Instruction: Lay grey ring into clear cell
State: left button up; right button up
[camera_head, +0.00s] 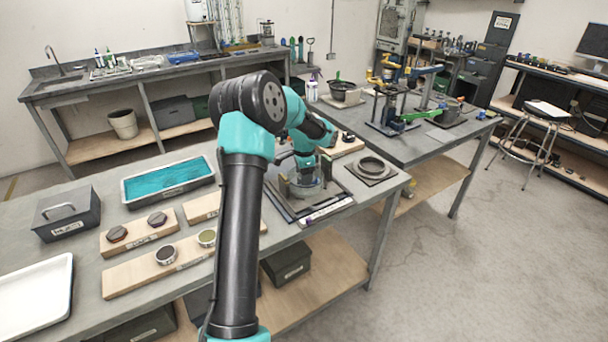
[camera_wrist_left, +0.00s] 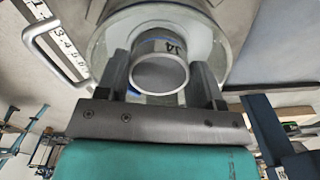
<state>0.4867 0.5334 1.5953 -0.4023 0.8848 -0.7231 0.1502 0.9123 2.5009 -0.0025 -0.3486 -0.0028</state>
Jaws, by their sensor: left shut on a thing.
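My left gripper (camera_head: 305,172) points down over the clear cell (camera_head: 303,190) on the middle bench. In the left wrist view its two fingers (camera_wrist_left: 162,80) are closed on the grey ring (camera_wrist_left: 160,92), a short open cylinder marked "J4". The ring sits between the fingers, in front of the round clear wall of the cell (camera_wrist_left: 222,30). I cannot tell whether the ring touches the cell's floor. In the head view the ring is too small and hidden to make out. My right gripper is not in view.
The cell stands on a dark flat tray (camera_head: 285,207). A square plate with a dark round ring (camera_head: 371,167) lies to the right. Wooden blocks with discs (camera_head: 140,233), a blue-filled tray (camera_head: 168,181) and a dark box (camera_head: 67,215) with a handle are at the left.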

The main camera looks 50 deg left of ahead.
pick_arm(q)
jog(key=shift+f, duration=0.15)
dwell(0.3)
jog(key=o, duration=1.1)
notch_tip(320, 180, up, 18)
jog(key=shift+f, duration=0.25)
jog(key=shift+f, duration=0.1)
